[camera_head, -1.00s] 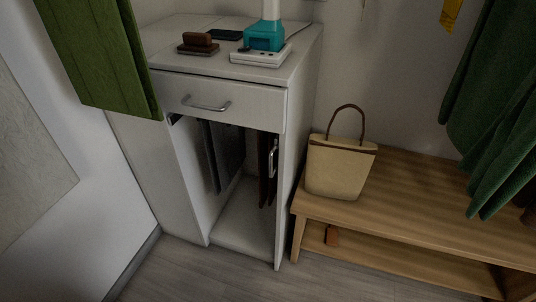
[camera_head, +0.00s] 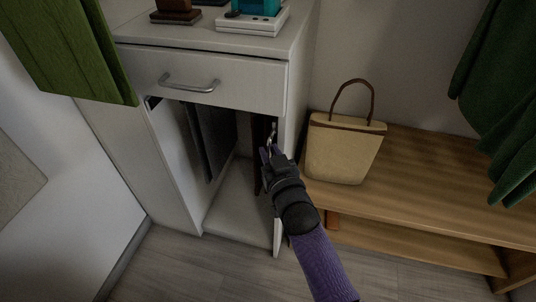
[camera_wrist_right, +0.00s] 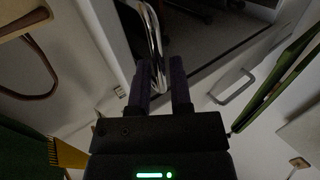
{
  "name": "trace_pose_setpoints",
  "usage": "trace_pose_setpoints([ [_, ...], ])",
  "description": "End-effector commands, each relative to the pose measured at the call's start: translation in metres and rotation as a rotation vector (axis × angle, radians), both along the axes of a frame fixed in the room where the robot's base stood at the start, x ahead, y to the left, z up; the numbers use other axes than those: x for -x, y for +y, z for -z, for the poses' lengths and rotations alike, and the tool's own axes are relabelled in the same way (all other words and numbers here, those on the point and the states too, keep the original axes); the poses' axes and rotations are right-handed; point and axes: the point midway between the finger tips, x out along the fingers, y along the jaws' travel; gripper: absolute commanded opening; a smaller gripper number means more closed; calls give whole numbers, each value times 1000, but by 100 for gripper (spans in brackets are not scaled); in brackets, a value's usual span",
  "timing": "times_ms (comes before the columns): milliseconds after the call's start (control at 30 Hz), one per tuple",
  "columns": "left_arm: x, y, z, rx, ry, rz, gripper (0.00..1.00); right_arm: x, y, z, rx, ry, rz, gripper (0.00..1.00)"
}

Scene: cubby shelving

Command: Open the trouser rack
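The trouser rack's upright metal handle (camera_head: 272,135) is at the right side of the open cabinet bay, under the drawer. Dark hanging cloth (camera_head: 212,140) shows inside the bay, and a dark brown piece (camera_head: 258,150) hangs behind the handle. My right gripper (camera_head: 268,153) is at the handle and hides its lower part. A gap shows between the fingers, so the gripper is open. My left gripper is not in view.
A closed drawer with a bar handle (camera_head: 190,85) is above the bay. A wooden bench (camera_head: 430,185) with a beige bag (camera_head: 343,148) stands close on the right. The floor (camera_head: 190,265) in front is clear.

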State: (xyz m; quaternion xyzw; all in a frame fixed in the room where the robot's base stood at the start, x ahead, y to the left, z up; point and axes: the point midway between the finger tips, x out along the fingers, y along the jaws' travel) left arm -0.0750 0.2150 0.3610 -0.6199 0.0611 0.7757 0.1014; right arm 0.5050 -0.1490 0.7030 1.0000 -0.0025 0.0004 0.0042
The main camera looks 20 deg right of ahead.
Motion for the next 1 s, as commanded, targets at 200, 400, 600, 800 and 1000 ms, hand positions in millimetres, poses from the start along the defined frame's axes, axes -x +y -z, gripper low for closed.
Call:
trace_pose_setpoints([
  [200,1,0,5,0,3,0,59,-10,0,0,1,1,0,25],
  [400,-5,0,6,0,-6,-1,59,-10,0,-1,1,1,0,21],
  [600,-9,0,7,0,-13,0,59,-10,0,-1,1,1,0,0],
  [800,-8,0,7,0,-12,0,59,-10,0,0,1,1,0,0],
  [1000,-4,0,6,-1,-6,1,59,-10,0,0,1,2,0,0],
])
